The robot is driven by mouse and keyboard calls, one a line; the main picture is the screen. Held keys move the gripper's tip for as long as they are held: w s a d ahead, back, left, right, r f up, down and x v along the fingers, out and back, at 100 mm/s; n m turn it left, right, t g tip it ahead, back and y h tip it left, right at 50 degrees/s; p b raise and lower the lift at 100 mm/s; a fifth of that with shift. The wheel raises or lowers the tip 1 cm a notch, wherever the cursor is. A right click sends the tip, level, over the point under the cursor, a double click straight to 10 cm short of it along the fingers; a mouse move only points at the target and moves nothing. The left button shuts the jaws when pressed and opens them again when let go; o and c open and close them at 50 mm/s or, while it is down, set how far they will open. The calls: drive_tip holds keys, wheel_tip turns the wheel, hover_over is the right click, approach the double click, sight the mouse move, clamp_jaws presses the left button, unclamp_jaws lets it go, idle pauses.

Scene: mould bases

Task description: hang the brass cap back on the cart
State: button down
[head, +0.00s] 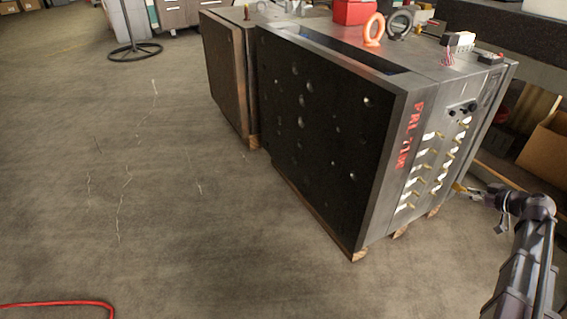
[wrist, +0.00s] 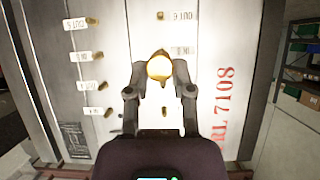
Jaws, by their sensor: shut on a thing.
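A round brass cap (wrist: 159,66) shows in the wrist view between the fingertips of my gripper (wrist: 159,72), which is shut on it. The cap is in front of the labelled side face of the large steel mould base (wrist: 205,60). I cannot tell whether it touches that face. Several brass fittings with white labels stick out of the face in rows around it. In the head view my gripper (head: 462,188) is small, at the right, close to the labelled face of the mould base (head: 410,185). I cannot make out a cart for certain.
An orange ring (head: 373,30), a dark ring (head: 399,25) and a red box (head: 353,12) are on top of the mould base. A second mould base (head: 226,75) stands behind it. A cardboard box (head: 544,147) is at the right. The floor at left is mostly clear, with a red hose (head: 60,304).

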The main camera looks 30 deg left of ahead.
wheel_tip(320, 180, up, 13)
drive_tip(key=p, duration=1.1)
drive_tip(key=shift+p, duration=0.3)
drive_tip(key=shift+s+f, duration=0.1)
drive_tip(key=shift+s, duration=0.05)
